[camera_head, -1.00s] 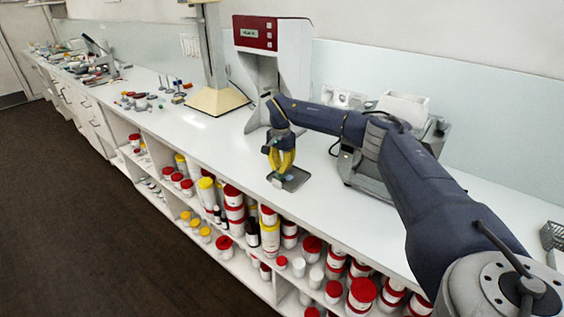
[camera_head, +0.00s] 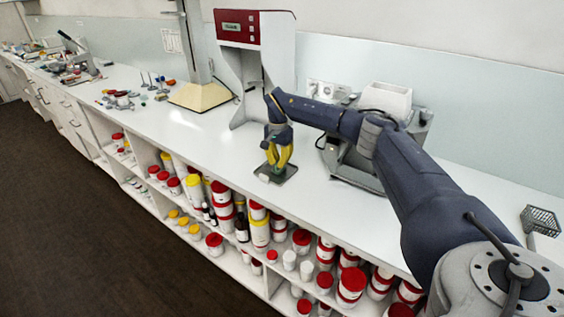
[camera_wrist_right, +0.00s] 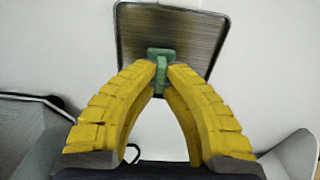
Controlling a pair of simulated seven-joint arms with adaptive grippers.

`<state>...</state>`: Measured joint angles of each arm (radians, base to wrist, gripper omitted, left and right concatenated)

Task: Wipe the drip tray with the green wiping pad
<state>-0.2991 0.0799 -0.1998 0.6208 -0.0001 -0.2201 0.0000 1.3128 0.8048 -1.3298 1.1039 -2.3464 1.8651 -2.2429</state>
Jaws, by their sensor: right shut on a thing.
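The drip tray (camera_head: 287,177), a dark metal square with a thin rim, lies on the white counter in front of the red and white machine. It shows in the right wrist view (camera_wrist_right: 205,32) ahead of the fingers. My right gripper (camera_head: 277,168) points down over the tray. In the right wrist view its yellow fingers (camera_wrist_right: 160,75) are shut on the green wiping pad (camera_wrist_right: 159,53). The pad is over the tray's near part; I cannot tell for certain whether it touches the surface. The fingers hide part of the tray. My left gripper is not in view.
The red and white machine (camera_head: 240,28) stands behind the tray. A grey appliance with a white top (camera_head: 386,99) stands to the right, behind my right arm. A wire basket (camera_head: 541,220) lies at far right. Jars with red lids (camera_head: 352,280) fill the shelves below the counter.

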